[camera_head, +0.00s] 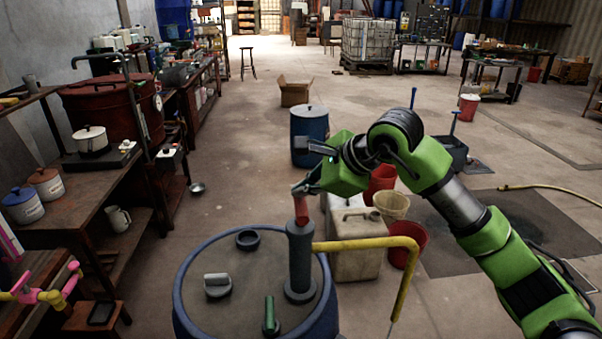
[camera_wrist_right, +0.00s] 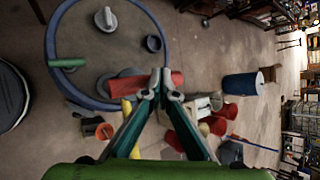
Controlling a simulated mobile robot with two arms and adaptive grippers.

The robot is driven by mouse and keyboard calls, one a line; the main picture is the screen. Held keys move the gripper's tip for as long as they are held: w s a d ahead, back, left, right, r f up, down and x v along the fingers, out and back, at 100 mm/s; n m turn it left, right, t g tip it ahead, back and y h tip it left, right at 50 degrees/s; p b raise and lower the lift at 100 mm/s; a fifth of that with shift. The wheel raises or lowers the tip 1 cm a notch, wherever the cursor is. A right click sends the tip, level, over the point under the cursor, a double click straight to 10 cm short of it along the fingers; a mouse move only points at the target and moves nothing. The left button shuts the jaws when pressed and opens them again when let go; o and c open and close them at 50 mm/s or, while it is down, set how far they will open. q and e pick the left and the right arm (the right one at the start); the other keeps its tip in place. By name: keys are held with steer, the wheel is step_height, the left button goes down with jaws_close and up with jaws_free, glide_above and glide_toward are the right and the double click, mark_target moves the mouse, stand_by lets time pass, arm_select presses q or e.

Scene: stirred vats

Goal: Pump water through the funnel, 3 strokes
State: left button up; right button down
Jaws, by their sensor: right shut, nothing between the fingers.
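A blue-rimmed drum (camera_head: 245,280) stands at the bottom centre with a grey hand pump (camera_head: 300,262) upright on its lid. The pump has a red grip (camera_head: 300,203) on top and a yellow spout pipe (camera_head: 370,243) that bends down to the right. My right gripper (camera_head: 303,188) is at the red grip's top. In the wrist view its fingertips (camera_wrist_right: 160,78) are shut together at the red grip (camera_wrist_right: 176,79), with nothing between them; contact is unclear. An orange round thing (camera_wrist_right: 105,131), perhaps the funnel, shows in the wrist view. My left gripper is out of view.
A cream jerrycan (camera_head: 356,250), red buckets (camera_head: 405,240) and a beige bucket (camera_head: 391,205) stand right of the drum. A blue barrel (camera_head: 310,135) stands behind it. Workbenches (camera_head: 90,200) line the left. The floor (camera_head: 235,150) between is mostly clear.

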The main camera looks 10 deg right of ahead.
steer(key=shift+s+f+b, duration=0.1)
steer(key=shift+f+b, duration=0.45)
steer(key=shift+f, duration=0.4)
steer(key=shift+r, duration=0.1)
steer(key=shift+w+r+p, duration=0.2)
steer(key=shift+r+p, duration=2.05)
steer(key=shift+r, duration=1.9)
steer(key=r, duration=0.1)
step_height(320, 180, up, 5)
steer(key=p, duration=0.3)
glide_above(303, 199)
steer(key=shift+s+f, duration=0.1)
